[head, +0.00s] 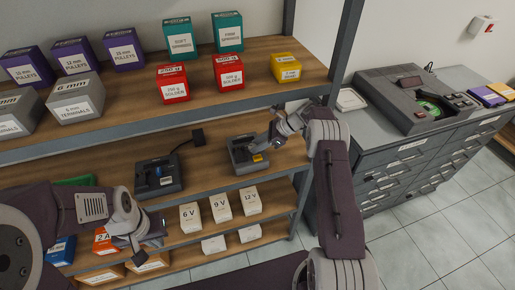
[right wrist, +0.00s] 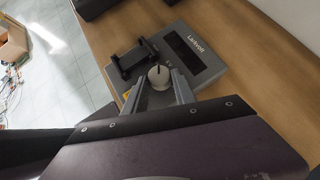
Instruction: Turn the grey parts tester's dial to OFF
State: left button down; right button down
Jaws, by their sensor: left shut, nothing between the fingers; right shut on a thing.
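The grey parts tester (head: 236,152) lies on the middle shelf, right of centre in the head view. In the right wrist view the tester (right wrist: 205,72) shows a dark display, a black bracket-like part and a pale round dial (right wrist: 158,74) with a dark pointer line. My right gripper (right wrist: 160,88) is shut on the dial, one finger on each side. In the head view my right gripper (head: 272,140) is over the tester's right part and hides the dial. My left gripper (head: 137,242) is shut and empty, low at the left in front of the lower shelf.
Boxes fill the top shelf above. White voltage boxes (head: 220,207) stand below. A drawer cabinet (head: 400,165) with a turntable-like unit (head: 415,100) stands at the right.

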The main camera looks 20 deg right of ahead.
jog(key=shift+w+n+g+b, duration=0.1)
jog(key=shift+n+g+b, duration=0.2)
jog(key=shift+n+b, duration=0.2)
jog(key=shift+r, duration=0.1)
